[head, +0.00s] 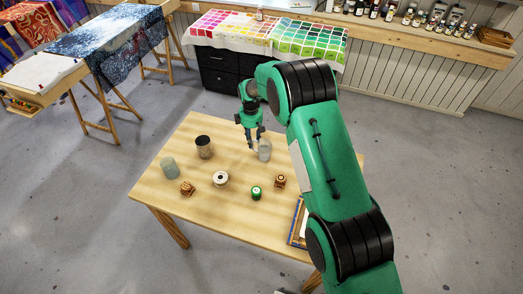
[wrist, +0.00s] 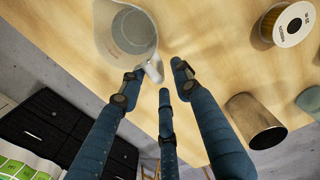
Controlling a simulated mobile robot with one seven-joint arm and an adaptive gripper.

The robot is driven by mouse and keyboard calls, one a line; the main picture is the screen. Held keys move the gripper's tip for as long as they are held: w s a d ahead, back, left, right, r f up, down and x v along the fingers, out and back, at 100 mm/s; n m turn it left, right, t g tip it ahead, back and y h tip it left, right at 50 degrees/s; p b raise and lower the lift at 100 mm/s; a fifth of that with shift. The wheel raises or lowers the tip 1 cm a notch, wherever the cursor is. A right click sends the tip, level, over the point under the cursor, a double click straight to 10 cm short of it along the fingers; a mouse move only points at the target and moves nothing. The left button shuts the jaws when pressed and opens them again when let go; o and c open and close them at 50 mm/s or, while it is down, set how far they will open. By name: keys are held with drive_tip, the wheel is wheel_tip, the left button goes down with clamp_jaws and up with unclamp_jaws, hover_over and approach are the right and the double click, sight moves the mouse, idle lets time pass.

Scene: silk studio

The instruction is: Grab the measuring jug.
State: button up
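The measuring jug (head: 265,150) is clear and stands on the wooden table, partly beside my arm in the head view. In the wrist view the jug (wrist: 128,32) shows at the top, with its handle (wrist: 154,70) toward my fingers. My gripper (head: 254,140) is just left of the jug in the head view.
A blue-edged frame (head: 299,222) lies at the right edge.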

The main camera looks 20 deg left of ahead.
drive_tip(key=shift+f, duration=1.85)
clamp_jaws()
